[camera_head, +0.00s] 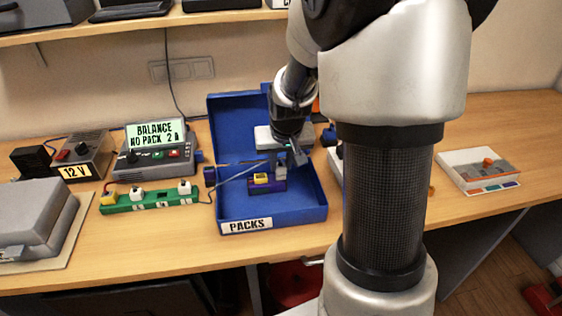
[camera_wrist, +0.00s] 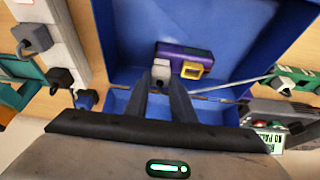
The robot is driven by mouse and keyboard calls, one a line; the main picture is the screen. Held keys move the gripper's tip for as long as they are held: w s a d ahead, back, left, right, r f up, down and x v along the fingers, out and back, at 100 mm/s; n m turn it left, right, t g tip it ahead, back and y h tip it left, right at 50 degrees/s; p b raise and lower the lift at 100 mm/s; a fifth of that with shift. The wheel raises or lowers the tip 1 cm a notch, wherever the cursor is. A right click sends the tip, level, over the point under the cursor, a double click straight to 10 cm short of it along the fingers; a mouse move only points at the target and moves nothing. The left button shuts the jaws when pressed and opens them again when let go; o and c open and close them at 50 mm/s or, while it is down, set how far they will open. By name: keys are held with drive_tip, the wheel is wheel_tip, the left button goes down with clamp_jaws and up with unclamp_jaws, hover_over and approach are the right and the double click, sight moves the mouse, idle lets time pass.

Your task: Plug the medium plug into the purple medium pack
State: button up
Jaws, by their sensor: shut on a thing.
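The purple pack (camera_head: 266,188) lies in the open blue box labelled PACKS (camera_head: 290,217), with a yellow socket (camera_head: 261,178) on it. In the wrist view the purple pack (camera_wrist: 180,51) is just beyond my fingertips, its yellow socket (camera_wrist: 194,71) to the right of them. My gripper (camera_wrist: 162,83) is shut on a small pale plug (camera_wrist: 160,70), which is at the left part of the pack's near side. I cannot tell whether the plug is seated or only against the pack. In the head view my gripper (camera_head: 281,168) is low over the pack and hides part of it.
A thin cable (camera_head: 235,176) runs from my gripper towards the green board (camera_head: 150,201) with several plugs. The balance charger (camera_head: 153,160) behind it reads "NO PACK". The blue box's walls stand close around my gripper. A grey-and-white device (camera_head: 480,170) sits at the right.

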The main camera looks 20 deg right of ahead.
drive_tip(key=shift+f, duration=0.2)
drive_tip(key=o, duration=1.1)
